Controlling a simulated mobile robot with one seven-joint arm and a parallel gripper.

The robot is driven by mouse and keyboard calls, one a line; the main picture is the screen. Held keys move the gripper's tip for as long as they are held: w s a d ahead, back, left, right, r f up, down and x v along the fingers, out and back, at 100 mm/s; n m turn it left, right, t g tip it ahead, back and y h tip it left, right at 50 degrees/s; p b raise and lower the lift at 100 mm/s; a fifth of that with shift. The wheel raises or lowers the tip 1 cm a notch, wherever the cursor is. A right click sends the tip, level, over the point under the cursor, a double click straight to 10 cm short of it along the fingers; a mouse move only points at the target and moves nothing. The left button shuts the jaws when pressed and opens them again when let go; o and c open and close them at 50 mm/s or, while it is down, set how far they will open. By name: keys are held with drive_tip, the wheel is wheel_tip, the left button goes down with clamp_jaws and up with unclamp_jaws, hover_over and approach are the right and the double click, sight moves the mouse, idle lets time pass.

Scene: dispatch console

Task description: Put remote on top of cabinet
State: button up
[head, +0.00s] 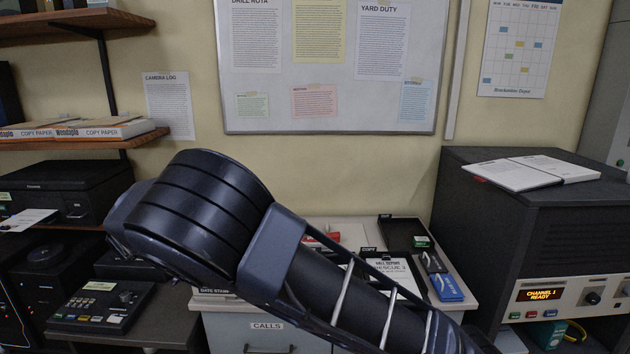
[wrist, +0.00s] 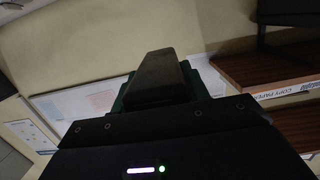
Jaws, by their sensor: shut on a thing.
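My gripper (wrist: 158,75) shows in the wrist view as a dark tapered finger above the black housing. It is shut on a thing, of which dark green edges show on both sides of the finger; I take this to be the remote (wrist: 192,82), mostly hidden. The gripper is outside the head view, where my arm crosses the middle. A grey cabinet (head: 310,342) with a drawer marked CALLS stands behind the arm, its top partly covered by the arm. The wrist view shows wall and shelf beyond the gripper, so the held thing is up in the air.
The cabinet top holds papers, a black tray (head: 400,232) and a blue box (head: 447,287). A large dark unit (head: 520,215) with an open notebook (head: 535,172) stands at right. Wooden shelves (head: 80,142) with copy paper and a printer (head: 65,188) are at left.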

drive_tip(key=w+d+r, duration=0.6)
drive_tip(key=d+r, duration=0.3)
drive_tip(key=d, duration=0.1)
drive_tip(key=w+d+r, duration=0.6)
drive_tip(key=d+r, duration=0.2)
drive_tip(key=d, duration=0.3)
drive_tip(key=w+d+r, duration=0.7)
drive_tip(key=d+r, duration=0.2)
drive_tip(key=d, duration=0.1)
drive_tip(key=w+d, duration=0.3)
drive_tip(key=d, duration=1.7)
drive_tip(key=w+d, duration=0.3)
drive_tip(key=d, duration=1.8)
drive_tip(key=shift+w+d+r, duration=0.2)
drive_tip(key=shift+w+d, duration=0.05)
drive_tip(key=shift+a, duration=0.1)
